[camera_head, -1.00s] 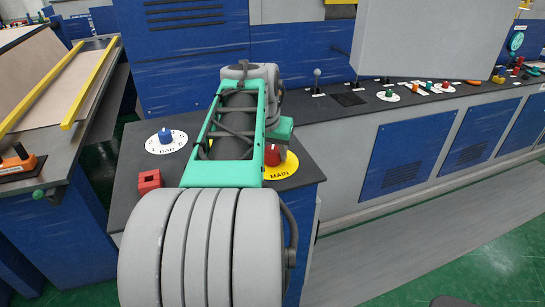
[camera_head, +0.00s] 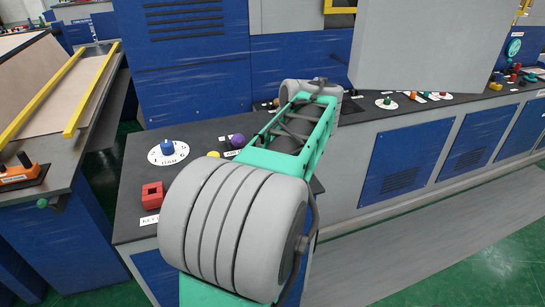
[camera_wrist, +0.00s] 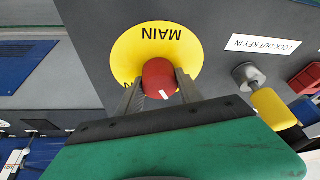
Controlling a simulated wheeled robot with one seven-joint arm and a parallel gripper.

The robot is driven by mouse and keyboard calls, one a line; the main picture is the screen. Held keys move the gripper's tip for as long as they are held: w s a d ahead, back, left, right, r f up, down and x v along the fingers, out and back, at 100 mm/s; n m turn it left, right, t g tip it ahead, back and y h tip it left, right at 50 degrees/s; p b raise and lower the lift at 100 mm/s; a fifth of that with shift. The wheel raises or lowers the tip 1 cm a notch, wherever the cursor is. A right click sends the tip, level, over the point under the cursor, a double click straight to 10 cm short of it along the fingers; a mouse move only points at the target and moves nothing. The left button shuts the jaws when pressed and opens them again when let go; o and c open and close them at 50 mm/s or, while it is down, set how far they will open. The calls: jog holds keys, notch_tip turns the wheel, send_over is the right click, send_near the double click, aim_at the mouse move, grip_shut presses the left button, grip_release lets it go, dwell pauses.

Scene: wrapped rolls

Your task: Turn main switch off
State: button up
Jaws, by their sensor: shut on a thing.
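The main switch is a red knob (camera_wrist: 158,74) on a round yellow plate (camera_wrist: 132,50) marked MAIN, upside down in the wrist view. A short white mark shows on the knob's lower side in that view. My gripper (camera_wrist: 159,85) is shut on the knob, with one grey finger on each side of it. In the head view my arm covers the knob, its plate and my gripper's fingers.
Beside the switch are a yellow-and-silver key (camera_wrist: 272,105) and a LOCK-OUT KEY IN label (camera_wrist: 264,46). The dark console top (camera_head: 130,205) also carries a blue dial (camera_head: 167,148), a purple knob (camera_head: 237,140) and a red square block (camera_head: 152,192).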

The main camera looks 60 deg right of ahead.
jog(key=shift+r+n+y+p, duration=0.1)
jog(key=shift+n+y+p, duration=0.4)
jog(key=shift+n+p, duration=0.8)
jog(key=shift+n+t+b, duration=0.3)
jog(key=shift+n, duration=0.2)
jog(key=o, duration=1.4)
jog(key=p+v, duration=0.2)
jog(key=v, duration=0.5)
jog(key=shift+r, duration=0.3)
jog(key=shift+s, duration=0.15)
